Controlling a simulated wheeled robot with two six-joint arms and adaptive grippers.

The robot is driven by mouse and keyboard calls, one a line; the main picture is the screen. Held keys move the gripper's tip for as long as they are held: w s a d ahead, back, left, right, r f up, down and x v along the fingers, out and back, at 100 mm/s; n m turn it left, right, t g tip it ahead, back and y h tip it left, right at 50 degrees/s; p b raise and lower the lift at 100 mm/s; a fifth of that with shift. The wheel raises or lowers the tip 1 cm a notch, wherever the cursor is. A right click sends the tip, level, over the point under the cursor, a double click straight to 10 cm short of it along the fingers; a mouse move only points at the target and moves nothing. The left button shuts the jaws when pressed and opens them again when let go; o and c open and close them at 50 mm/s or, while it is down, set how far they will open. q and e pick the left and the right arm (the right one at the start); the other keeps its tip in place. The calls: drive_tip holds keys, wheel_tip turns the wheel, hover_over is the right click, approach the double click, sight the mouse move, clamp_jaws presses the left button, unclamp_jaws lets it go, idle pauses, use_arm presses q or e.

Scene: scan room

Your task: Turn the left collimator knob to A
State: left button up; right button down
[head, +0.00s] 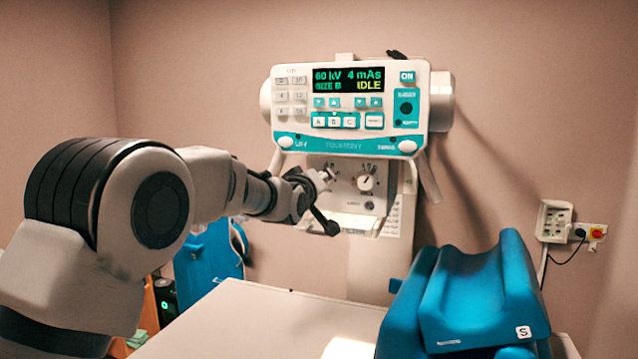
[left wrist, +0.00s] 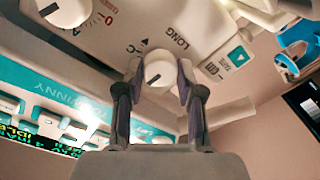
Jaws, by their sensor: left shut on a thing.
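The left collimator knob (left wrist: 158,68) is a white round dial with a dark pointer mark, set in the pale collimator panel (left wrist: 210,35). My left gripper (left wrist: 159,82) is around it in the left wrist view, one finger on each side, shut on it. In the head view my left gripper (head: 326,178) reaches the panel's left side and hides most of that knob. Letters including C are printed by the knob; I cannot tell which one the pointer meets. The console screen (head: 348,79) reads SIZE B and IDLE. My right gripper is not in view.
A second white knob (head: 366,182) sits just right of the gripped one. The console (head: 345,110) overhangs the panel closely. A pale table (head: 250,315) lies below, with a blue padded support (head: 480,290) at right. A wall socket box (head: 554,222) is farther right.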

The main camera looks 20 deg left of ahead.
use_arm(q)
drive_tip(key=shift+r, duration=0.1)
drive_tip(key=o, duration=1.1)
drive_tip(key=shift+o, duration=0.3)
drive_tip(key=shift+w, duration=0.1)
drive_tip(key=s, duration=1.1)
drive_tip(key=shift+s, duration=0.4)
